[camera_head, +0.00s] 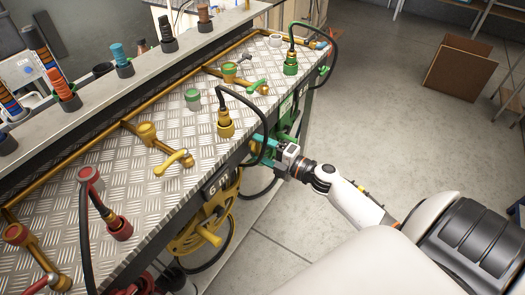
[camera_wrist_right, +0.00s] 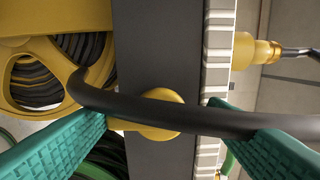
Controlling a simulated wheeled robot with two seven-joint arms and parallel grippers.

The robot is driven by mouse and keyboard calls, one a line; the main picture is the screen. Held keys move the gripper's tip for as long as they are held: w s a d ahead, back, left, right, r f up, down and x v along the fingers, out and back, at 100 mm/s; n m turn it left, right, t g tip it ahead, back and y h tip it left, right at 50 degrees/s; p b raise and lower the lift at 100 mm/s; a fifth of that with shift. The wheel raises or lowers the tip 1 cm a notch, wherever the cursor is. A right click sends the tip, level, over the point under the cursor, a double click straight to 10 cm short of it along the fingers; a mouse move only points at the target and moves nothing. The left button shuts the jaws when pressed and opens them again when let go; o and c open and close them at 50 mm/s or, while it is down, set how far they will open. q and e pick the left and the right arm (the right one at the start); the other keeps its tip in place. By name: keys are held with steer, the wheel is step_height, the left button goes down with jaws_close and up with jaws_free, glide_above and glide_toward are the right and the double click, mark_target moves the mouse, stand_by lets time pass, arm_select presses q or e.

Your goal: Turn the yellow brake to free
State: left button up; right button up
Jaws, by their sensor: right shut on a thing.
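In the right wrist view the yellow brake (camera_wrist_right: 146,130) appears as a short bar with a rounded knob on the dark front panel. The yellow reel also shows in the right wrist view (camera_wrist_right: 28,22). My left gripper is not in view.
The tread-plate bench top (camera_head: 115,172) carries a yellow lever valve (camera_head: 175,161), a yellow hose fitting (camera_head: 225,122) and a green fitting (camera_head: 290,63). The black hose loops from the yellow fitting over the edge. The floor (camera_head: 375,125) to the right is clear near the bench.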

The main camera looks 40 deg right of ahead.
steer(key=shift+f, duration=0.1)
stand_by(0.5)
steer(key=o, duration=1)
steer(key=b+v, duration=0.1)
steer(key=v, duration=1.1)
steer(key=shift+b, duration=0.4)
